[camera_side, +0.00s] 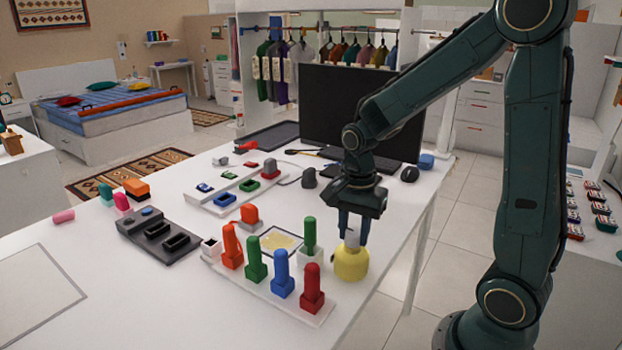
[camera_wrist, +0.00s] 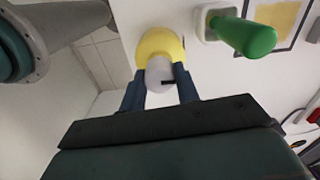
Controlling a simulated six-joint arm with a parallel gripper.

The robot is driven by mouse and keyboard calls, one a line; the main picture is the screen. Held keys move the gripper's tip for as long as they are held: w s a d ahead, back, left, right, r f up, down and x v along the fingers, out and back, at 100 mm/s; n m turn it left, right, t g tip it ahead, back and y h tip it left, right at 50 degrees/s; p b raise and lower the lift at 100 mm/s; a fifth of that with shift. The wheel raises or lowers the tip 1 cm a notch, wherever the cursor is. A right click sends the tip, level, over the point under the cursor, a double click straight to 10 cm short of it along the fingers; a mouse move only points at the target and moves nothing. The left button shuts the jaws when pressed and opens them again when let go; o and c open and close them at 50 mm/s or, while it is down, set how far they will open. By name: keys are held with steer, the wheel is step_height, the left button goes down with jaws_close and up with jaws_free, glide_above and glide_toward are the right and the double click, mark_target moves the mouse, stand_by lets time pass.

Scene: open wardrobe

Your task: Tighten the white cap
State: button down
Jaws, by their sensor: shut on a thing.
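A yellow round bottle (camera_side: 351,262) stands upright near the right edge of the white table. Its white cap (camera_side: 352,239) sits on top, between my fingers. My gripper (camera_side: 353,232) points straight down from above and is shut on the cap. In the wrist view the white cap (camera_wrist: 160,74) lies between the two blue fingers of my gripper (camera_wrist: 160,84), with the yellow bottle (camera_wrist: 161,44) just beyond it. A dark mark shows on the cap's side. The cap's seat on the bottle is too small to judge.
A green peg (camera_side: 310,235) in a white block stands close left of the bottle. A white board (camera_side: 313,316) holds several colored pegs, including a red one (camera_side: 312,289). A monitor (camera_side: 360,109) and a mouse (camera_side: 410,174) are behind. The table edge is close on the right.

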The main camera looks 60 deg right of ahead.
steer(key=c, duration=0.7)
jaws_free()
steer(key=shift+r, duration=0.1)
steer(key=shift+r, duration=3.9)
